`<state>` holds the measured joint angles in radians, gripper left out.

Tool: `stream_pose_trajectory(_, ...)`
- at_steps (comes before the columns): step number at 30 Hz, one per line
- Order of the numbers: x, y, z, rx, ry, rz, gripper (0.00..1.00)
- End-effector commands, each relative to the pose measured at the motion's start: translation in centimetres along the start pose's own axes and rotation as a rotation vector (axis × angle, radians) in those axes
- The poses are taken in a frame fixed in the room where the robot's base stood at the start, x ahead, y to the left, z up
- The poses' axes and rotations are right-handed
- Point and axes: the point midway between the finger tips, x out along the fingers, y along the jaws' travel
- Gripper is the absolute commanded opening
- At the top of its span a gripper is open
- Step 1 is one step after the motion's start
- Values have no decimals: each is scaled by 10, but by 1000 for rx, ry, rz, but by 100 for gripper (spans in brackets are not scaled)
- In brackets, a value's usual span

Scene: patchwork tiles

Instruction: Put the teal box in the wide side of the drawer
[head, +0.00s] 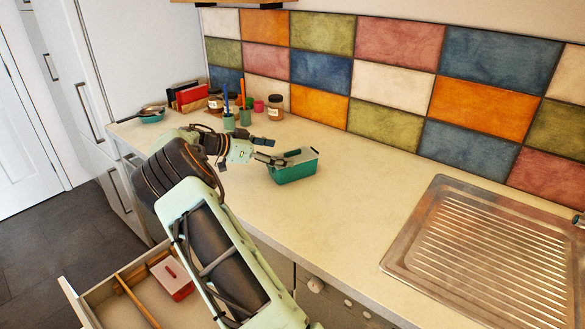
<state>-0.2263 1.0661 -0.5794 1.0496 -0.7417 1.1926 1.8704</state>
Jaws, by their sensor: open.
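The teal box (293,172), with a grey lid, sits on the beige counter near the tiled wall. My gripper (276,151) is at the box's left end, with its fingers apart. One finger is close to the lid; I cannot tell whether it touches. The drawer (88,297) stands open at the lower left, below the counter. A wooden divider (136,302) splits it.
Behind my gripper stand teal cups with pens (229,121), brown jars (276,107) and a pink cup (258,105). Red and dark books (190,96) and a pan (151,112) are at the far left. A metal sink drainer (490,260) is at the right. The counter between is clear.

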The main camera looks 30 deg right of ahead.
Motion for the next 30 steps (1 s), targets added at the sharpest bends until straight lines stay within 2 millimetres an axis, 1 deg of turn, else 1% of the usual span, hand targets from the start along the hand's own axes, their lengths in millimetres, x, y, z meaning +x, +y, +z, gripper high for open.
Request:
stream_pose_trajectory(5, 21, 3, -1, 0, 0, 4, 87)
stream_pose_trajectory(7, 33, 5, -2, 0, 0, 5, 87)
stream_pose_trajectory(10, 46, 4, -1, 0, 0, 2, 87)
stream_pose_trajectory(12, 49, 4, 0, 0, 0, 1, 87)
stream_pose_trajectory(17, 49, 3, 0, 1, -1, 0, 87)
stream_pose_trajectory(20, 49, 3, 0, 1, -1, 0, 78)
stream_pose_trajectory(30, 49, 3, 0, 1, -1, 0, 41)
